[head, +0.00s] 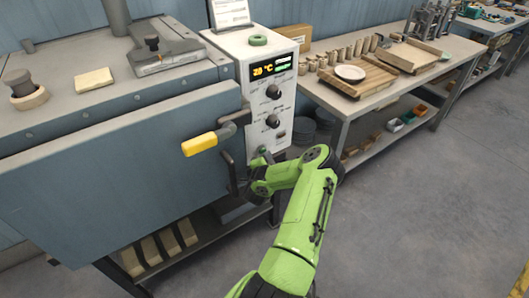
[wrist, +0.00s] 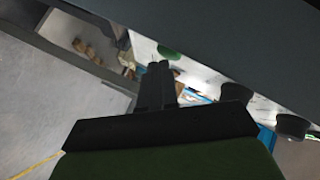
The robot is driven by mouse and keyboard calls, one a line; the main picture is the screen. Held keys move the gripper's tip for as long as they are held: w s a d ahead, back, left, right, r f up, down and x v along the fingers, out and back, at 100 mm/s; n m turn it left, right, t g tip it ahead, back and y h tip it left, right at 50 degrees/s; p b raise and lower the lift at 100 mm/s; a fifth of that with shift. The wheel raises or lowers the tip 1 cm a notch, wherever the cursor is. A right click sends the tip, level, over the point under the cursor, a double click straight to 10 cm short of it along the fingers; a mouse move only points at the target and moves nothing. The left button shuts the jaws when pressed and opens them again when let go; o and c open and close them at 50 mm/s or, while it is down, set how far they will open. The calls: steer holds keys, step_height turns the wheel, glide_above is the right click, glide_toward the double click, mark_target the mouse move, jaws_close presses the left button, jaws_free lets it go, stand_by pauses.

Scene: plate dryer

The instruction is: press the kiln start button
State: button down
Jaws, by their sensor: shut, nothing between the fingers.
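The kiln's white control panel (head: 272,85) carries a lit display (head: 272,69), two black knobs and a small dark switch. In the wrist view a round green button (wrist: 168,53) stands out from the white panel. My gripper (wrist: 160,67) is shut and empty, its fingertips just below the button in that picture; I cannot tell whether they touch it. In the head view my gripper (head: 260,155) is at the panel's lower end, mostly hidden by my green arm. The button is not clearly visible there.
The blue kiln door (head: 120,165) with a yellow handle (head: 200,143) is left of the panel. A workbench (head: 340,107) with wooden boards and a white plate (head: 350,72) stands to the right. Floor in front is clear.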

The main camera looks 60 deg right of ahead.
steer(key=shift+w+d+r, duration=0.2)
steer(key=shift+w+r, duration=0.2)
steer(key=shift+r, duration=0.15)
stand_by(0.4)
steer(key=shift+s+a+f+p, duration=0.1)
steer(key=shift+s+f+p, duration=0.1)
steer(key=shift+p, duration=0.15)
steer(key=s, duration=0.1)
steer(key=s+a, duration=0.1)
steer(key=s, duration=0.1)
steer(key=s+a, duration=0.1)
steer(key=shift+s+a+f, duration=0.2)
steer(key=shift+s+f, duration=0.15)
steer(key=shift+s, duration=0.05)
steer(key=shift+s, duration=0.1)
stand_by(0.9)
